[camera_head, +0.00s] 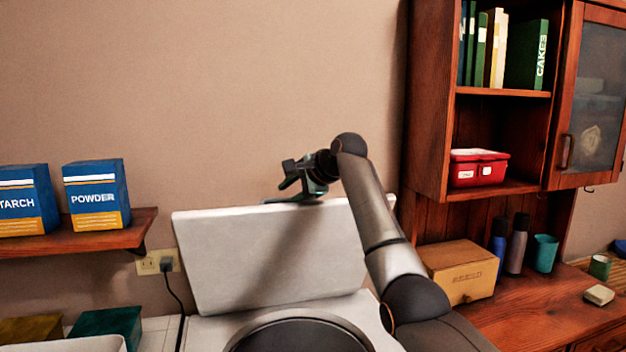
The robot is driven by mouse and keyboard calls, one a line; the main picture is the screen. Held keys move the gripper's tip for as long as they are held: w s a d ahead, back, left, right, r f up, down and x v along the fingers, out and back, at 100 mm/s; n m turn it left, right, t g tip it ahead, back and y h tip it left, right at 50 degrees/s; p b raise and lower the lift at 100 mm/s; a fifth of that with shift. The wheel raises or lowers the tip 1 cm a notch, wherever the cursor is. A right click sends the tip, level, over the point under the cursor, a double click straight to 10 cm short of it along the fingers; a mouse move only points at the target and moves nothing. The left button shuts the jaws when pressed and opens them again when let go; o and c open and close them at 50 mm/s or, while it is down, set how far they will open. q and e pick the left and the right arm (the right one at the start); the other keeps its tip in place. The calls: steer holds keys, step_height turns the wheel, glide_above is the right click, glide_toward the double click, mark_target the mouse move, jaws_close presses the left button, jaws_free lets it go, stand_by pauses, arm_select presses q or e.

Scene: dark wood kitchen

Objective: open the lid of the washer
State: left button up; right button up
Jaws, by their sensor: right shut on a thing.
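The white washer lid (262,258) stands raised and tilted back toward the wall, behind the round dark opening (300,338) of the washer (345,308). My right gripper (292,194) is at the lid's top edge, shut on it. The fingertips are small and partly hidden in this view. My right arm comes in from the lower right and passes in front of the lid's right side. My left gripper is out of view.
A shelf (140,222) with starch and powder boxes is at the left. A wooden cabinet (425,100) stands close on the right, above a counter (535,318) holding a brown box (458,272), bottles and cups. The wall above the lid is bare.

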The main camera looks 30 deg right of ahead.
steer(key=s+r, duration=0.1)
steer(key=s+d+r+b, duration=0.1)
steer(key=s+r, duration=0.1)
steer(key=shift+d+r+b, duration=0.3)
steer(key=shift+d+r, duration=0.05)
arm_select(q)
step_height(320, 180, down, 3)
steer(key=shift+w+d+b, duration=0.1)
steer(key=shift+b, duration=0.3)
arm_select(e)
steer(key=a+v, duration=0.1)
steer(key=v, duration=0.6)
steer(key=shift+s+d+f, duration=0.25)
steer(key=shift+s+d, duration=0.05)
steer(key=shift+s, duration=0.15)
steer(key=shift+f, duration=0.1)
